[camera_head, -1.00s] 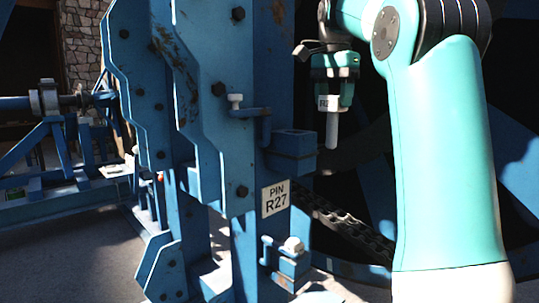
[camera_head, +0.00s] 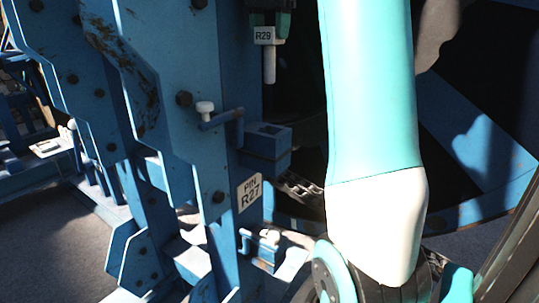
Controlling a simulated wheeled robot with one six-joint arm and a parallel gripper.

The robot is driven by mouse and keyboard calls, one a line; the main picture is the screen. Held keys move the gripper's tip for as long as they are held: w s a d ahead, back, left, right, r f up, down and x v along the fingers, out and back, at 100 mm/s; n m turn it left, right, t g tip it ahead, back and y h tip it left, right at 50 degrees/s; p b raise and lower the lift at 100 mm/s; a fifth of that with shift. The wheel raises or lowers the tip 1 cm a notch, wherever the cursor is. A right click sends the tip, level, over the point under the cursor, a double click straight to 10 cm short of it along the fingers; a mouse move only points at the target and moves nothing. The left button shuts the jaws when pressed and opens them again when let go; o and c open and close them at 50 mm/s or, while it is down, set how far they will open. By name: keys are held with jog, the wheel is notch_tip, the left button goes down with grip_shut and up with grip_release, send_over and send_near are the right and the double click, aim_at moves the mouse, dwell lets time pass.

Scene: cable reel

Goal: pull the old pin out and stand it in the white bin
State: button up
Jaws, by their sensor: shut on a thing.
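My gripper (camera_head: 270,16) is at the top of the view, partly cut off by the frame edge. It is shut on a pale grey pin (camera_head: 269,66), which hangs upright with its shaft pointing down. A white tag on the pin (camera_head: 264,36) reads R29. The pin is clear of a blue block (camera_head: 266,146) that appears below it, with a dark patch on its top face. A white sign (camera_head: 250,193) on the blue frame reads PIN R27. I see no white bin in this view.
The blue steel frame (camera_head: 185,60) stands close on the left. A small bracket carries a white-capped piece (camera_head: 205,108). A large blue reel (camera_head: 485,150) fills the right background. Bare floor (camera_head: 50,225) shows at lower left.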

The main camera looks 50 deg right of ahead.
aim_at(273, 81)
notch_tip(273, 81, down, 7)
jog(key=shift+r, duration=0.1)
notch_tip(273, 81, down, 13)
jog(key=b, duration=1.3)
jog(key=shift+r, duration=0.15)
jog(key=shift+f+b, duration=0.25)
jog(key=shift+b, duration=0.05)
jog(key=o, duration=1.2)
jog(key=r+p, duration=1.3)
jog(key=shift+s+d+r, duration=0.15)
jog(key=shift+d+r, duration=0.05)
jog(key=shift+d, duration=0.15)
jog(key=shift+r, duration=2.05)
